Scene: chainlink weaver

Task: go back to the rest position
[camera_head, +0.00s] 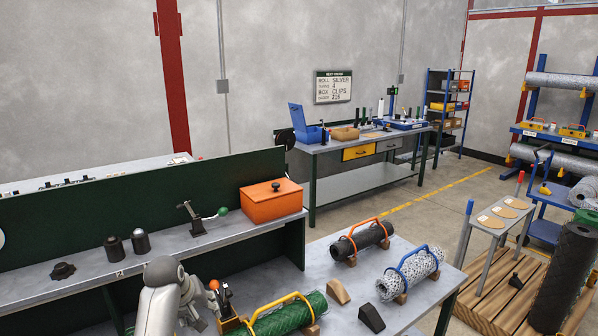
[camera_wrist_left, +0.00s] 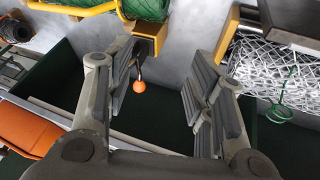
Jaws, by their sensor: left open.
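My left arm enters the head view at the bottom, and its grey gripper (camera_head: 192,312) is low in the picture, left of the green mesh roll (camera_head: 290,318) with a yellow handle. In the left wrist view my left gripper (camera_wrist_left: 165,75) has its two black-padded fingers spread apart with nothing held. An orange ball knob (camera_wrist_left: 138,87) on a short stem shows between the fingers, beyond them; I cannot tell how far. The same knob shows in the head view (camera_head: 214,284) beside the gripper. My right gripper is not in view.
A dark roll (camera_head: 368,241) and a silver mesh roll (camera_head: 412,272) lie on the bench (camera_head: 345,290). An orange box (camera_head: 271,201), a small lever press (camera_head: 192,218) and dark cylinders (camera_head: 141,242) stand on the left bench. A wooden pallet (camera_head: 495,308) is at right.

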